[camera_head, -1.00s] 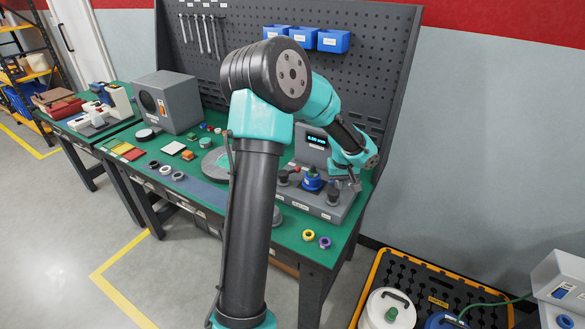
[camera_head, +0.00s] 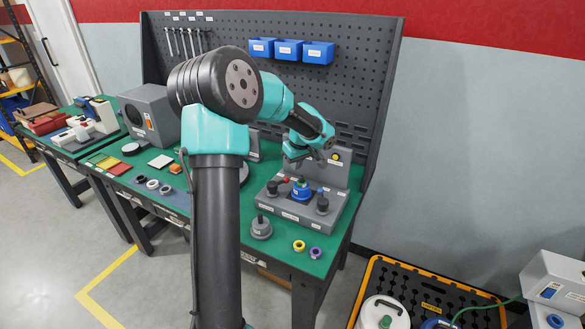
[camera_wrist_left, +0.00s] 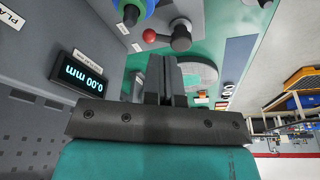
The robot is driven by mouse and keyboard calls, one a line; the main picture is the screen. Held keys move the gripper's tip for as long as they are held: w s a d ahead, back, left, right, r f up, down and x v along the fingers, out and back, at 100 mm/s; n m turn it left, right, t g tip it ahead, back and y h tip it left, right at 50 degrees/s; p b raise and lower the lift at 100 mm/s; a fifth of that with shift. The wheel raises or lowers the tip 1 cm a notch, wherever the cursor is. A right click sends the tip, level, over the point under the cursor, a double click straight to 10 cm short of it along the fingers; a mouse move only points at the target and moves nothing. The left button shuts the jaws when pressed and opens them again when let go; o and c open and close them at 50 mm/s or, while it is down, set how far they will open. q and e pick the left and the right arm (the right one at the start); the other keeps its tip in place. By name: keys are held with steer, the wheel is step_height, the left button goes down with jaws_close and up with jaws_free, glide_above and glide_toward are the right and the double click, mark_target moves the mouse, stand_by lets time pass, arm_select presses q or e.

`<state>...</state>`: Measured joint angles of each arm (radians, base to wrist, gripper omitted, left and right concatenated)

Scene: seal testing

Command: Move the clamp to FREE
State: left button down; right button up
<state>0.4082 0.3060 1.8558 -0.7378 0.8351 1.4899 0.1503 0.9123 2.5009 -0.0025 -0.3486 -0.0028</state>
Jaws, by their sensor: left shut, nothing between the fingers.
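The grey test fixture (camera_head: 298,212) stands on the green bench. A lever with a red ball knob (camera_head: 286,180), possibly the clamp, is on its left part; the red ball also shows in the left wrist view (camera_wrist_left: 149,35), beside a grey round pivot (camera_wrist_left: 180,38). I cannot read its position labels. A blue ring with a green centre (camera_head: 302,189) sits mid-fixture. My left gripper (camera_head: 302,163) hangs above the back of the fixture, apart from the lever. Its fingers (camera_wrist_left: 168,80) are shut and empty. My right gripper is not in view.
A display reading 0.00 mm (camera_wrist_left: 88,74) stands behind the fixture. A black knob (camera_head: 322,204) is at its right. A grey round part (camera_head: 261,229), a yellow ring (camera_head: 299,245) and a purple ring (camera_head: 315,253) lie in front. The pegboard (camera_head: 350,85) rises behind.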

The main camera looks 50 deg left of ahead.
arm_select(q)
steer(key=x, duration=0.8)
steer(key=shift+f, duration=0.15)
steer(key=a, duration=0.1)
steer(key=a+f, duration=0.1)
steer(key=a, duration=0.1)
steer(key=shift+w+f, duration=0.15)
steer(key=shift+f, duration=0.15)
steer(key=shift+a+f, duration=0.15)
steer(key=shift+a, duration=0.3)
steer(key=shift+w, duration=0.1)
steer(key=shift+a, duration=0.1)
